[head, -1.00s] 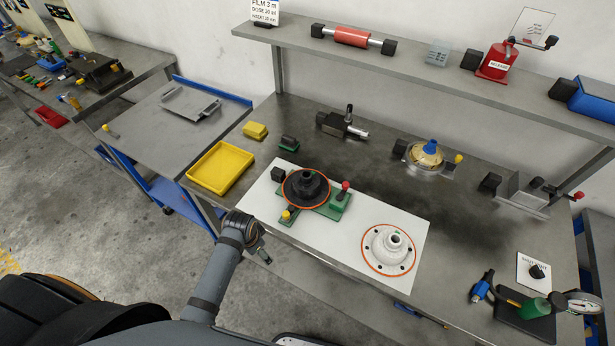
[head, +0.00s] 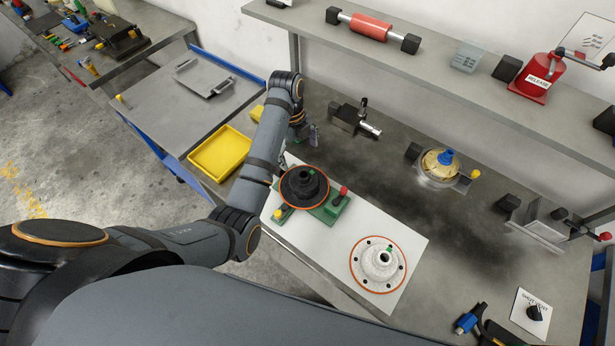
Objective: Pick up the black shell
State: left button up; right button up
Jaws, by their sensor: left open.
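The black shell (head: 303,187) is a round, dark, flanged piece with a raised neck and an orange-red ring around its rim. It sits on a green fixture (head: 332,212) with a red-knobbed lever, on a white mat (head: 325,245). My left gripper (head: 309,136) is open above the table, behind the shell and apart from it. My left forearm passes just left of the shell and hides part of the mat. My right gripper is out of view.
A white shell (head: 379,263) with an orange ring lies at the mat's right. A yellow tray (head: 219,153) is left of my arm. A black clamp device (head: 354,119) and a yellow-and-blue piece (head: 440,164) stand behind. A shelf (head: 420,50) overhangs the back.

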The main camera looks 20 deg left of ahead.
aim_at(303, 174)
pick_arm(q)
jog(key=shift+s+a+f+b, duration=0.2)
jog(key=shift+s+f+b, duration=0.45)
jog(key=shift+f+b, duration=0.3)
jog(key=f+b, duration=0.3)
jog(key=shift+d, duration=0.25)
jog(key=shift+w+d+f, duration=0.15)
jog(key=shift+d+f, duration=0.05)
jog(key=shift+d+f+b, duration=0.1)
jog(key=shift+f+b, duration=0.5)
jog(key=shift+b, duration=0.15)
jog(key=f, duration=0.1)
jog(key=f+b, duration=0.1)
jog(key=d+f, duration=0.1)
jog(key=shift+s+f+b, duration=0.15)
jog(key=shift+s+b, duration=0.15)
jog(key=shift+w+f, duration=0.1)
jog(key=shift+f, duration=0.05)
jog(key=c, duration=1.2)
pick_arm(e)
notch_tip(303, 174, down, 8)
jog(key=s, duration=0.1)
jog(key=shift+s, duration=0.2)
